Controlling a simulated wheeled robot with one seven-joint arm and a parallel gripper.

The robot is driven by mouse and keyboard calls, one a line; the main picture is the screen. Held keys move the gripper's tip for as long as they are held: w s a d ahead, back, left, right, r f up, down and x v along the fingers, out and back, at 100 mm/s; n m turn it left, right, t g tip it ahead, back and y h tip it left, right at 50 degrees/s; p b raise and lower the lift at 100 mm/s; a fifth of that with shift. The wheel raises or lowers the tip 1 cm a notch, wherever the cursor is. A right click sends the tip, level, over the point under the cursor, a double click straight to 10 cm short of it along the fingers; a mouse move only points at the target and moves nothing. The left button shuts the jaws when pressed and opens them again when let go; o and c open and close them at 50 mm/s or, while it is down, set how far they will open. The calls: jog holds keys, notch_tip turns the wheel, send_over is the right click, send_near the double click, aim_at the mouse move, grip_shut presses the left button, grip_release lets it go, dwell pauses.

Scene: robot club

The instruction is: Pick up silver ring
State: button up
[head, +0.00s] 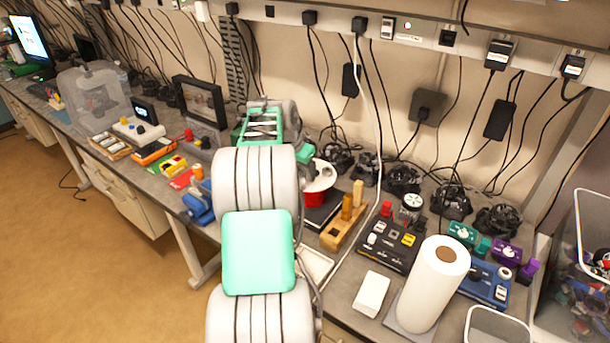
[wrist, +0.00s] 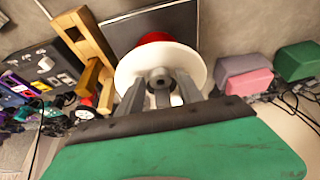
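A small grey ring-like piece (wrist: 159,76), which looks like the silver ring, sits at the middle of a white round disc (wrist: 127,72) in the wrist view. The disc rests on a red base (wrist: 155,38). My gripper (wrist: 161,84) has its two grey fingers apart, one on each side of the grey piece. I cannot tell whether they touch it. In the head view, the white disc (head: 325,178) and red base (head: 314,199) show just right of my arm, which hides most of my gripper.
A wooden stand (head: 337,238) with pegs is close beside the disc. A dark flat panel (wrist: 170,22) lies by the red base. A black control board (head: 385,250), a white paper roll (head: 432,285) and a white box (head: 371,294) stand to the right. Cables run along the wall.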

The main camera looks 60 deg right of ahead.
grip_shut()
jog(key=shift+r, duration=0.1)
dwell(0.4)
